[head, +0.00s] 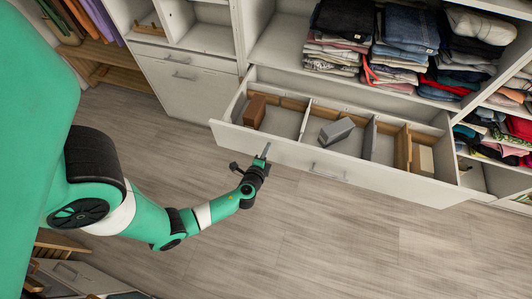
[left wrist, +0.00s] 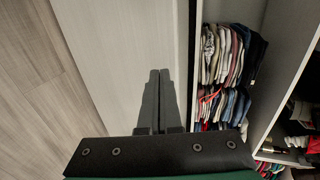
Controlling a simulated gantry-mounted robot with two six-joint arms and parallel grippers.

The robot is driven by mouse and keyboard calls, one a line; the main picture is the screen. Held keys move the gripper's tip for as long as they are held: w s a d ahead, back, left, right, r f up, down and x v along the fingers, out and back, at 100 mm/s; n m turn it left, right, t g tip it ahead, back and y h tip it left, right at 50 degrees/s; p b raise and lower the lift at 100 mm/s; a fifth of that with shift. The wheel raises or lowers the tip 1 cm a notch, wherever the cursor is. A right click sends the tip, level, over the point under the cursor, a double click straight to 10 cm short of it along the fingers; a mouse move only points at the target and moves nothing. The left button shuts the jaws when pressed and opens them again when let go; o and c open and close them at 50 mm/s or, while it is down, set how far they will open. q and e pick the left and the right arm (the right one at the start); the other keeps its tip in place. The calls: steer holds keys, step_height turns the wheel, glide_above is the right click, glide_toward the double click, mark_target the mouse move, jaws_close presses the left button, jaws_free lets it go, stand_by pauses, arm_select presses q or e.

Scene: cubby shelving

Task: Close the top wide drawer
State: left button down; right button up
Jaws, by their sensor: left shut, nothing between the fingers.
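The top wide drawer (head: 290,157) is pulled out of the white shelving in the head view. Its inside shows dividers, a brown block, a grey block and a pale block. A bar handle (head: 329,175) sits on its front. My left gripper (head: 266,149) is shut and empty, close in front of the left part of the drawer front; I cannot tell whether it touches. In the left wrist view, the shut fingers (left wrist: 160,75) point along a pale panel, and the contact is not clear. My right gripper is not in view.
Folded clothes (head: 408,38) fill the shelves above and behind the drawer. A white cabinet with a closed drawer (head: 180,75) stands to the left. The wooden floor (head: 310,245) in front is clear. Wooden furniture (head: 70,275) stands at the lower left.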

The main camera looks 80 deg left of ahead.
arm_select(q)
steer(key=shift+w+a, duration=0.35)
steer(key=shift+a, duration=0.3)
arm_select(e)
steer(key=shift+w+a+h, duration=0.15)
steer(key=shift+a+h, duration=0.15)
arm_select(q)
steer(key=shift+d, duration=0.1)
